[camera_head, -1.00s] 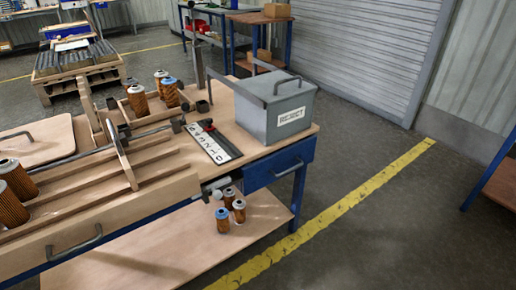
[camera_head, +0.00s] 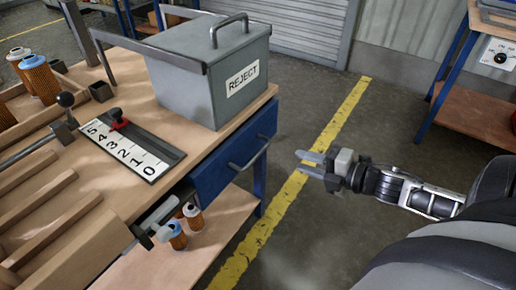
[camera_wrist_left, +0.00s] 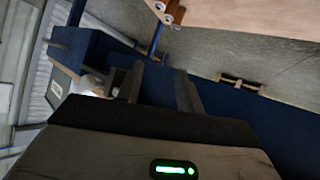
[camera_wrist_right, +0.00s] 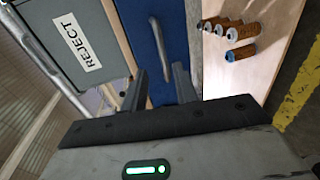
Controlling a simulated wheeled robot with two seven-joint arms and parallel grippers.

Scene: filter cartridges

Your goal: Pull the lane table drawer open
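The blue lane table drawer (camera_head: 215,178) sits under the table's right end, its front looking flush with the frame. Its grey bar handle (camera_head: 252,156) faces the aisle. My right gripper (camera_head: 304,163) is open and empty, out to the right of the handle and apart from it. In the right wrist view the handle (camera_wrist_right: 161,50) lies ahead, roughly in line with the gap between the fingers (camera_wrist_right: 158,85). My left gripper (camera_wrist_left: 160,84) is open and empty in its own wrist view, close to blue panels; I cannot clearly make it out in the head view.
The grey REJECT box (camera_head: 190,85) stands on the tabletop above the drawer. A numbered scale strip (camera_head: 128,148) lies beside it. Several cartridges (camera_wrist_right: 240,52) are on the lower shelf (camera_wrist_right: 264,80). Open floor lies to the right, crossed by a yellow line (camera_head: 290,188).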

